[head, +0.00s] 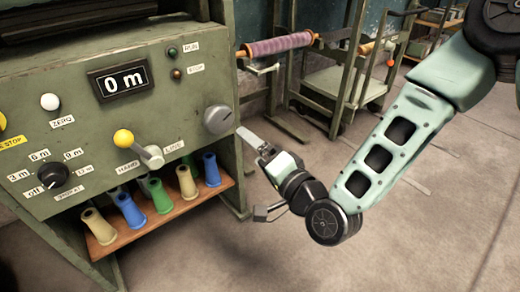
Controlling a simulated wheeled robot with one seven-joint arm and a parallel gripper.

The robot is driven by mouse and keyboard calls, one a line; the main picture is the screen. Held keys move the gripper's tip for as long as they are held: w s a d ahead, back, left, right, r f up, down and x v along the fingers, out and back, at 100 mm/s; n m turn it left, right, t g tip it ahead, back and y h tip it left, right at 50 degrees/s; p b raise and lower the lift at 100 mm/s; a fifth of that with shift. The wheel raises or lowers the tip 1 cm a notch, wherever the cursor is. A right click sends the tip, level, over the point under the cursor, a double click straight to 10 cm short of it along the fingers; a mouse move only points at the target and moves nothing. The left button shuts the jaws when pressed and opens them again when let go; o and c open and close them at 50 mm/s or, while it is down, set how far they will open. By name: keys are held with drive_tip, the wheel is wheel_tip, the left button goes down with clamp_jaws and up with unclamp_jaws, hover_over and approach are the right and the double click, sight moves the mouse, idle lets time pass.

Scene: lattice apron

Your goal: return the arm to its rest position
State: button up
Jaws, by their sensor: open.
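My arm (395,140) reaches down from the upper right, bent at a dark round joint. My gripper (249,172) is at its end, in front of the machine's right edge. Its two fingers are spread wide apart, and nothing shows between them. The upper finger lies just right of a grey round knob (218,119) in the picture; I cannot tell whether they touch. The lower finger is over the floor.
A green machine panel (190,70) fills the left, with a display reading "0 m", a yellow-knobbed lever (124,138) and a dark dial (53,175). Several coloured spools stand on a wooden shelf (160,226) below. A cart (345,85) stands behind. The floor (400,245) at lower right is clear.

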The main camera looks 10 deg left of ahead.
drive_tip(key=shift+s+d, duration=0.35)
idle(0.3)
drive_tip(key=s+d+r+n+g+h, duration=0.2)
drive_tip(key=s+d+n+g+h, duration=0.45)
drive_tip(key=s+d, duration=0.35)
drive_tip(key=s+d+r+n+g+h, duration=0.3)
drive_tip(key=s+d+n+g+h, duration=0.35)
drive_tip(key=d, duration=0.65)
wheel_tip(320, 180, up, 37)
drive_tip(key=s+m+t+p, duration=0.1)
drive_tip(key=s+p, duration=0.1)
drive_tip(key=p, duration=3.5)
drive_tip(key=shift+s+m, duration=0.35)
drive_tip(key=shift+m, duration=0.05)
drive_tip(key=shift+r, duration=0.1)
